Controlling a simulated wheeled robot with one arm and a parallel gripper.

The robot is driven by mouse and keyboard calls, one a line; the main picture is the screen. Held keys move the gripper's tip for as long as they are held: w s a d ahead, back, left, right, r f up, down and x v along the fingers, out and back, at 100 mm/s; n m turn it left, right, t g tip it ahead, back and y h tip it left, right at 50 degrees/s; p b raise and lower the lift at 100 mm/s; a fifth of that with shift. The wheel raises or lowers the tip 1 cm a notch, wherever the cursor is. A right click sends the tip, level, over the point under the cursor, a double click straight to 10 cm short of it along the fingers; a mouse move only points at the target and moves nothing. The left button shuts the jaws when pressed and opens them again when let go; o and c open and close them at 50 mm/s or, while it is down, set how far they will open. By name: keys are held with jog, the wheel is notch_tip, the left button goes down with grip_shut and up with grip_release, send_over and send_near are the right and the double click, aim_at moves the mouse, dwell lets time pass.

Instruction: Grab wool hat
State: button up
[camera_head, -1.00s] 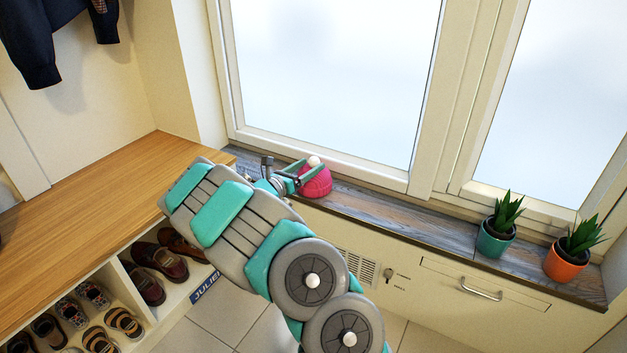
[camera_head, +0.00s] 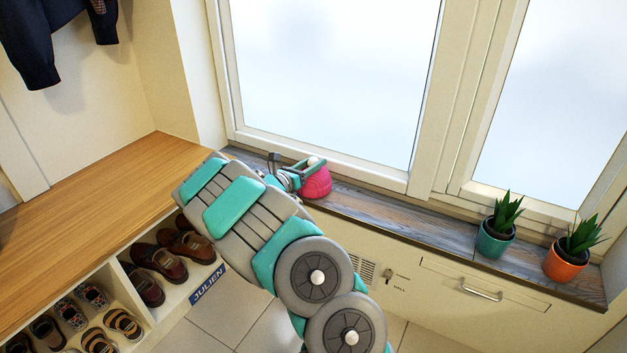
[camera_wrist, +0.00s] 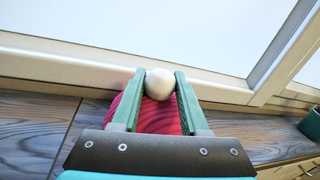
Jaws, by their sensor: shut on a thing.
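The wool hat (camera_head: 317,183) is pink with a white pompom and stands on the grey wooden windowsill, close to the window frame. In the wrist view the hat (camera_wrist: 160,117) shows between and below the fingers, its pompom at the fingertips. My gripper (camera_head: 314,163) reaches over the hat from the left. In the wrist view my gripper (camera_wrist: 159,84) has its two green fingers on either side of the white pompom, shut on it. The hat's near side is partly hidden by my gripper. I cannot tell whether the hat's base still touches the sill.
The windowsill (camera_head: 400,218) is clear to the right up to a green pot (camera_head: 495,246) and an orange pot (camera_head: 566,264) with plants. The window frame (camera_head: 385,177) rises right behind the hat. A wooden bench (camera_head: 100,215) with shoe cubbies stands at left.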

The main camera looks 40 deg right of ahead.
grip_shut()
dwell(0.4)
